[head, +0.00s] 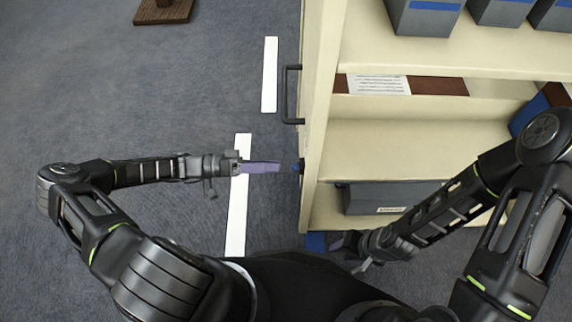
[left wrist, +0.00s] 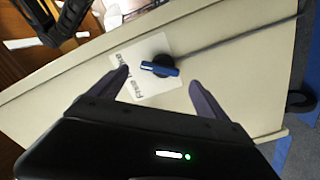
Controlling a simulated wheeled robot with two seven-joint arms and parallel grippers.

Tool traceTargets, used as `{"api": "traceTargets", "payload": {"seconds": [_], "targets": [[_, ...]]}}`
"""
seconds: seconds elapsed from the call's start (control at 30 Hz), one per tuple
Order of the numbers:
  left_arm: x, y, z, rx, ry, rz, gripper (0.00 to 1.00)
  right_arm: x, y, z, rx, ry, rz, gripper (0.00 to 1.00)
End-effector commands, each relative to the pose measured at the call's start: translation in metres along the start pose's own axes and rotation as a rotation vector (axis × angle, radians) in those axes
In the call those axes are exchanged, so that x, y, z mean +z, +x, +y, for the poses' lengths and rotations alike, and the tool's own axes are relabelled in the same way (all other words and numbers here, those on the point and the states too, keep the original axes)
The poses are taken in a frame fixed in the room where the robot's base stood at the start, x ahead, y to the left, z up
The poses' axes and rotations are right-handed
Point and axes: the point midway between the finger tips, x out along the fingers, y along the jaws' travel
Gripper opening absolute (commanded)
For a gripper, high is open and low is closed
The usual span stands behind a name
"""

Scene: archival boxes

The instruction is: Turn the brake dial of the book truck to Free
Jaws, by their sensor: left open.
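The brake dial (left wrist: 161,68) is a black round knob with a blue bar, on the cream end panel of the book truck (left wrist: 225,50). Its bar lies nearly level in the left wrist view, its left end toward the gap between two words on a white label (left wrist: 150,88); the lower word appears to read Free. In the head view the dial (head: 298,166) shows edge-on. My left gripper (head: 277,167) is open, facing the panel, with a finger either side of the dial and apparently not touching it. My right gripper (head: 352,254) hangs low by the truck's bottom shelf; its jaws are unclear.
A black handle (head: 290,95) sticks out from the end panel beyond the dial. Grey boxes (head: 425,15) stand on the truck's shelves. White strips (head: 269,75) mark the carpet. A brown wooden base (head: 163,11) stands far left. Carpet left of the truck is mostly clear.

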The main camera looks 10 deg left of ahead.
Motion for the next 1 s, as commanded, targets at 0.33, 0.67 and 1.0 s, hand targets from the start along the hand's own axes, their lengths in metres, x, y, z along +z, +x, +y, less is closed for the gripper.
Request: {"api": "traceTargets", "payload": {"seconds": [0.33,0.67,1.0], "targets": [[0.000,0.044,0.000,0.002,0.000,0.000,0.87,-0.002,0.004,0.003,0.002,0.002,0.004,0.36],[0.000,0.046,0.000,0.000,0.000,0.000,0.85,-0.002,0.004,0.003,0.002,0.002,0.004,0.36],[0.000,0.046,0.000,0.000,0.000,0.000,0.57,-0.002,0.004,0.003,0.002,0.002,0.004,0.36]]}}
